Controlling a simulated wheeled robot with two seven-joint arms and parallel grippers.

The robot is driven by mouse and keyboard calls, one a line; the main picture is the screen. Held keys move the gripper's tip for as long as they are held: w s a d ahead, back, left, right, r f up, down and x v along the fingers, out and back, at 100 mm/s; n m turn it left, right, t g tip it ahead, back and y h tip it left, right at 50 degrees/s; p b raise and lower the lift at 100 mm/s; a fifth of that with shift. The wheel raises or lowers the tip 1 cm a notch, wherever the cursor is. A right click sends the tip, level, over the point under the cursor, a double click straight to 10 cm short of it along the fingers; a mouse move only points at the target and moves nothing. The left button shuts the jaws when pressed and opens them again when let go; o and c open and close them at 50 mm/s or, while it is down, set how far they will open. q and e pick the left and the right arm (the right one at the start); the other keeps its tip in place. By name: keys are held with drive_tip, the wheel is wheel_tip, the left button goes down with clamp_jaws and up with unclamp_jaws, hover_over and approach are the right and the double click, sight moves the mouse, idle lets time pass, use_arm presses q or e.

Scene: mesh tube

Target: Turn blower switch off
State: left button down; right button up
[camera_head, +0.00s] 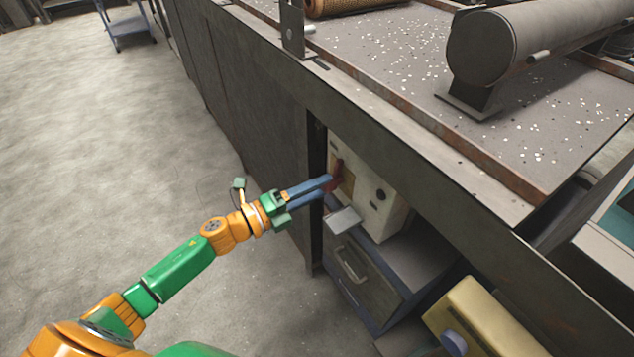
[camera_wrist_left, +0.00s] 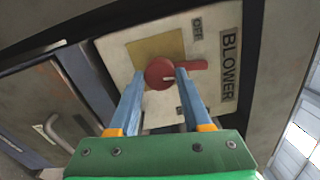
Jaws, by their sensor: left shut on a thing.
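The blower switch is a red rotary knob (camera_wrist_left: 160,72) with a bar-shaped handle on a cream box (camera_head: 362,190); the red also shows in the head view (camera_head: 339,168). In the left wrist view the handle extends right, below the "OFF" label (camera_wrist_left: 197,29) and towards the "BLOWER" label (camera_wrist_left: 229,64). My left gripper (camera_wrist_left: 160,76) has its two blue fingers at either side of the round part of the knob and is shut on it. In the head view the gripper (camera_head: 328,184) reaches the box from the left. My right gripper is out of view.
A heavy metal bench (camera_head: 420,110) overhangs the box. A grey cabinet with a handle (camera_head: 365,275) stands below it, and a yellow box (camera_head: 485,315) is at the lower right. A blue cart (camera_head: 130,28) stands far back. The floor (camera_head: 110,150) at left is clear.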

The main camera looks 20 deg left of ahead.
use_arm(q)
drive_tip(key=shift+n+p, duration=0.4)
drive_tip(key=shift+n, duration=0.5)
drive_tip(key=shift+c, duration=1.7)
unclamp_jaws()
drive_tip(key=v, duration=0.7)
drive_tip(key=shift+a, duration=0.1)
